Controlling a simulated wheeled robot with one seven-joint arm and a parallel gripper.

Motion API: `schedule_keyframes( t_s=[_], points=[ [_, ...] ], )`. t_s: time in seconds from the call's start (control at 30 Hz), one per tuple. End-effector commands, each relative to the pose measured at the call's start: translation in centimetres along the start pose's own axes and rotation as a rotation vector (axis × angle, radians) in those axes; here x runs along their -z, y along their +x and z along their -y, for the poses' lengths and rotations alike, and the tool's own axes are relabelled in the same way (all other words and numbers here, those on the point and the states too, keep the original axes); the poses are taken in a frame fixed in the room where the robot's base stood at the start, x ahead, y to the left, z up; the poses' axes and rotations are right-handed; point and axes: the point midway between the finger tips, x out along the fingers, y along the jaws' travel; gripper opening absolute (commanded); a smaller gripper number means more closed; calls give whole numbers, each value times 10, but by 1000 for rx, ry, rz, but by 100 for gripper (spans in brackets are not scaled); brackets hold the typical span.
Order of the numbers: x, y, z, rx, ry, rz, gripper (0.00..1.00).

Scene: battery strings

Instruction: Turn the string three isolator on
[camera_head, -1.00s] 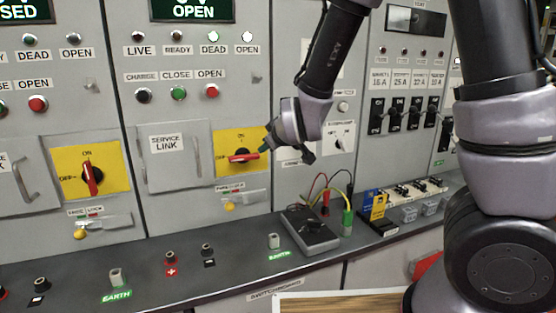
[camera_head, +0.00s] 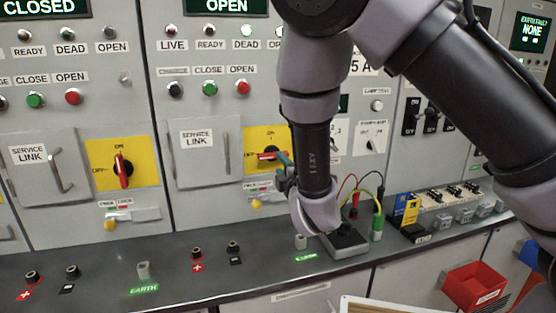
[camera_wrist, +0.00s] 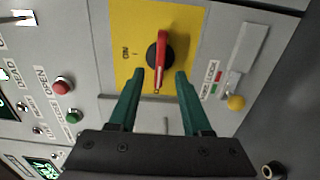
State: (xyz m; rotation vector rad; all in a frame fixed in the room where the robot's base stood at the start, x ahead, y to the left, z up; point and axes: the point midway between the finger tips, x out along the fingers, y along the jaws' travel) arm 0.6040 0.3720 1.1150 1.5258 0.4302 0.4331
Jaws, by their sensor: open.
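The isolator under the lit OPEN display is a yellow plate (camera_head: 253,140) with a red handle (camera_head: 267,155). The handle lies level, across from the ON mark at the top. No string number is readable. My gripper (camera_head: 284,166) is right at the handle's right side, partly hidden by my arm. In the wrist view, turned sideways, the red handle (camera_wrist: 161,48) sits on the yellow plate (camera_wrist: 188,25) with ON at the left. My open gripper (camera_wrist: 160,73) has one green finger on each side of the handle's near end, with gaps showing. I cannot tell the depth between them.
A padlock lever with a yellow knob (camera_wrist: 236,102) is beside the plate. Another isolator (camera_head: 123,170) with an upright red handle is on the panel to the left. The bench (camera_head: 100,262) below carries terminals and a meter (camera_head: 346,241) with leads, close under my arm.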

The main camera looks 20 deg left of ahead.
Motion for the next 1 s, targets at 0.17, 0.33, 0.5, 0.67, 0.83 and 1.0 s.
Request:
schedule_keyframes(
  t_s=[0.17, 0.33, 0.5, 0.67, 0.83, 1.0],
  points=[
    [-1, 32, 0, -1, 2, 2, 49],
    [0, 48, 0, 0, 2, 1, 49],
    [-1, 52, 0, 1, 1, 1, 49],
    [0, 52, 0, 1, 1, 1, 49],
    [0, 52, 0, 1, 2, 1, 0],
    [0, 52, 0, 1, 3, 1, 0]
  ],
)
